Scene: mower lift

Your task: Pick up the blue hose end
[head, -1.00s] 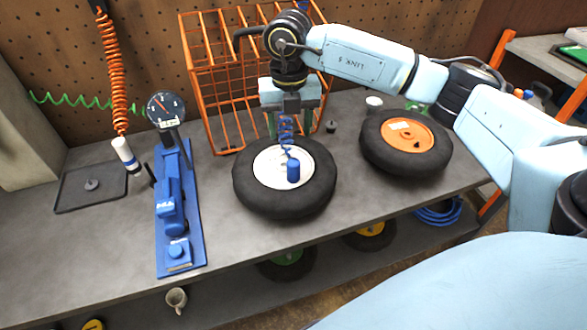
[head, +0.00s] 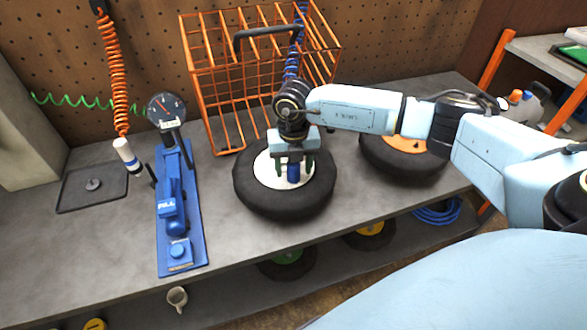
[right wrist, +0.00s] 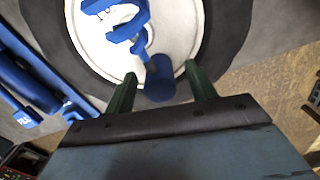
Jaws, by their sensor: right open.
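The blue hose end (head: 293,173) is a short blue cylinder at the white hub of the left tyre (head: 255,200). In the right wrist view the hose end (right wrist: 160,88) hangs from a blue coil (right wrist: 127,18). My right gripper (head: 295,167) is above the hub, pointing down, with one finger on each side of the hose end. In the right wrist view the green fingers of my right gripper (right wrist: 160,73) stand apart, with gaps between them and the hose end. My arm hides part of the coil. My left gripper is out of view.
An orange wire basket (head: 215,85) stands behind the tyre. A second tyre with an orange hub (head: 402,170) is to the right. A blue pump (head: 172,205) with a gauge (head: 166,110) is to the left. The bench front is clear.

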